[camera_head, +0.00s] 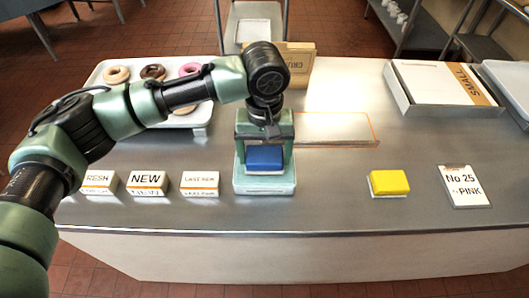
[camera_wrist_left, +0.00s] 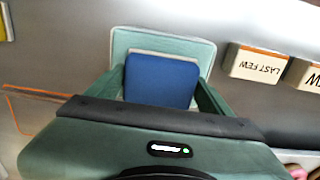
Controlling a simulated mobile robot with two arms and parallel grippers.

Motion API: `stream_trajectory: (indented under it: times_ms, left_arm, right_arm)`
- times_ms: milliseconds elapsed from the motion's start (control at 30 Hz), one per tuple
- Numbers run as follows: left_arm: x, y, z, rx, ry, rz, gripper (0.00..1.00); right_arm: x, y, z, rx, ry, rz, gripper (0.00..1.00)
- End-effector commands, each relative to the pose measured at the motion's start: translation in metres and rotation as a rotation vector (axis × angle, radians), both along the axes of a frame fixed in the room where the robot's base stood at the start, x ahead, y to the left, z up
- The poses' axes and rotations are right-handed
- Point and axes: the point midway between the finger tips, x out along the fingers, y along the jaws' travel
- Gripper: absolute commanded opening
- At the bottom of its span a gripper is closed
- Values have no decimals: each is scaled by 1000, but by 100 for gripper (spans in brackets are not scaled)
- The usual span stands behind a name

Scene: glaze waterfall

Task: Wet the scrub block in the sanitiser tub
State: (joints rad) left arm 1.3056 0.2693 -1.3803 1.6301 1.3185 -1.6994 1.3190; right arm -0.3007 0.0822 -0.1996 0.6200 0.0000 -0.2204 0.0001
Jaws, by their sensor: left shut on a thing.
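The scrub block, blue on top with a pale lower layer, shows in the head view (camera_head: 264,157) and in the left wrist view (camera_wrist_left: 158,82). My left gripper (camera_head: 264,150) points down and is shut on the block, with one finger on each side. The pale teal sanitiser tub (camera_head: 264,187) stands near the front of the counter, under the gripper; its rim also shows in the left wrist view (camera_wrist_left: 203,48). The block overlaps the tub's opening in both views. I cannot tell whether it touches the liquid. My right gripper is not in view.
A yellow block (camera_head: 389,183) and a "No 25 PINK" card (camera_head: 464,187) lie to the right. Several small label blocks (camera_head: 148,184) stand left of the tub. A doughnut tray (camera_head: 98,77) and a box marked "SMALL" (camera_head: 440,85) are farther back. Counter between tub and yellow block is clear.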

Motion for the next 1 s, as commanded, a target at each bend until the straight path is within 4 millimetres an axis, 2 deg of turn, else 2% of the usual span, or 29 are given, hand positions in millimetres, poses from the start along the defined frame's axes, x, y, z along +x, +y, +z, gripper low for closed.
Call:
stream_trajectory:
  times_ms: [1000]
  left_arm:
    - [0, 0, -10, 0, 0, 0, 49]
  right_arm:
    - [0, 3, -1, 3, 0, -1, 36]
